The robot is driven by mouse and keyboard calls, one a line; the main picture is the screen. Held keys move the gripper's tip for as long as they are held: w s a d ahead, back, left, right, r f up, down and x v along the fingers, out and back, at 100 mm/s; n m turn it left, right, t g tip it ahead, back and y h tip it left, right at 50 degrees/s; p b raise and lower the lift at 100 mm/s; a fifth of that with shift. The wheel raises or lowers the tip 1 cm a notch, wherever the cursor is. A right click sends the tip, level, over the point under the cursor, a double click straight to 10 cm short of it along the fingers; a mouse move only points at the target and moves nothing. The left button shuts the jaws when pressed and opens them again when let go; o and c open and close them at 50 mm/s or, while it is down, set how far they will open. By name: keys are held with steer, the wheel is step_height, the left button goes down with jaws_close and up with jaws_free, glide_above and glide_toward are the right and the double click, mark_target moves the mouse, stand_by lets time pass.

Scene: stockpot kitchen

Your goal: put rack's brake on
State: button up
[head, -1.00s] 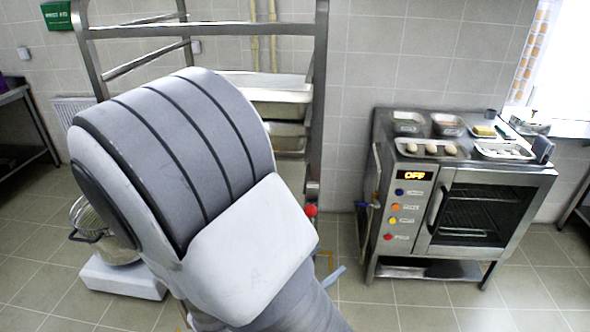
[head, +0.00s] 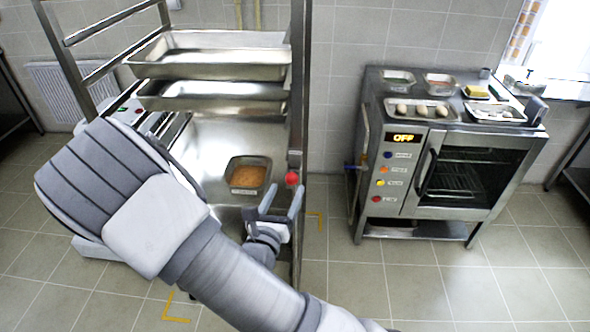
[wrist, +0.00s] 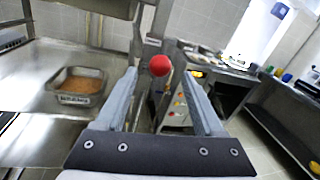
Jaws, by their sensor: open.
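The rack (head: 302,90) is a tall metal frame with trays, left of centre in the head view. A red ball-shaped knob (head: 292,179), which looks like the brake's handle, sits on its right front post. The knob also shows in the wrist view (wrist: 160,66), beyond the fingertips and roughly between them. My gripper (head: 282,204) is open and empty, just below the knob in the head view. In the wrist view my gripper (wrist: 162,82) has its two fingers spread, with nothing held. I cannot tell whether either finger touches the knob.
A labelled pan of orange-brown food (head: 248,176) sits on the rack's low shelf, below deep steel trays (head: 210,62). An oven (head: 450,160) reading OFF stands to the right, with small trays on top. Floor between rack and oven is clear.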

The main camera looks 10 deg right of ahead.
mark_target(295, 171)
steer(key=x, duration=0.8)
steer(key=shift+w, duration=0.2)
jaws_close()
stand_by(1.1)
